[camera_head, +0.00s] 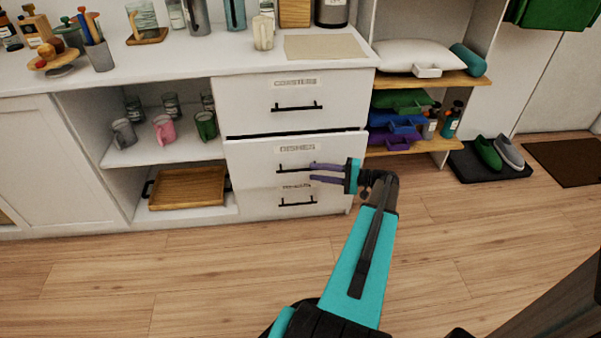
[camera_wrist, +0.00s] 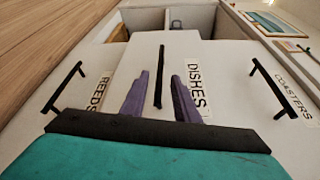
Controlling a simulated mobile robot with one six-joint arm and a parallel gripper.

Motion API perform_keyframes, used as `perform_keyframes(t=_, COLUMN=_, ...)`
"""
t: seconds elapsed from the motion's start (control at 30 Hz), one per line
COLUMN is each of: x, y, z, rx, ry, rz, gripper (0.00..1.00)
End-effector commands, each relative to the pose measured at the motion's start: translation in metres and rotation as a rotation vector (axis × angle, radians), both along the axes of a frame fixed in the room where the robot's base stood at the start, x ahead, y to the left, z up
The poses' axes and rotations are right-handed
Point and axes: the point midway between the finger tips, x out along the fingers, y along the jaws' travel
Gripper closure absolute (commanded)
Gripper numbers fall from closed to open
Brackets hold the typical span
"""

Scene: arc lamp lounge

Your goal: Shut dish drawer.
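The dish drawer (camera_head: 250,160), labelled DISHES, is the middle drawer of the white cabinet. Its front stands out a little, with a dark gap along its top edge. Its black bar handle (camera_head: 290,169) also shows in the wrist view (camera_wrist: 158,75). My gripper (camera_head: 312,172) is in front of this drawer, at the right end of the handle. Its two purple fingers are apart with nothing held. In the wrist view the handle appears between the fingers (camera_wrist: 163,90); I cannot tell whether they touch it or the drawer front.
The coasters drawer (camera_head: 255,103) above looks shut. A lower drawer (camera_wrist: 85,90) has a partly hidden label. Open shelves with mugs (camera_head: 164,129) and a wooden tray (camera_head: 188,188) are to the left. Slippers (camera_head: 488,152) lie on a mat at right. The floor (camera_head: 200,280) in front is clear.

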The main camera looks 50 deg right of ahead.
Motion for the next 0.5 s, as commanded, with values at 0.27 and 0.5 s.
perform_keyframes(t=0.27, x=0.036, y=0.020, z=-0.004, rx=-0.001, ry=-0.001, rz=0.001, gripper=0.72)
perform_keyframes(t=0.5, x=0.056, y=0.030, z=-0.005, rx=0.000, ry=0.000, rz=0.000, gripper=0.72)
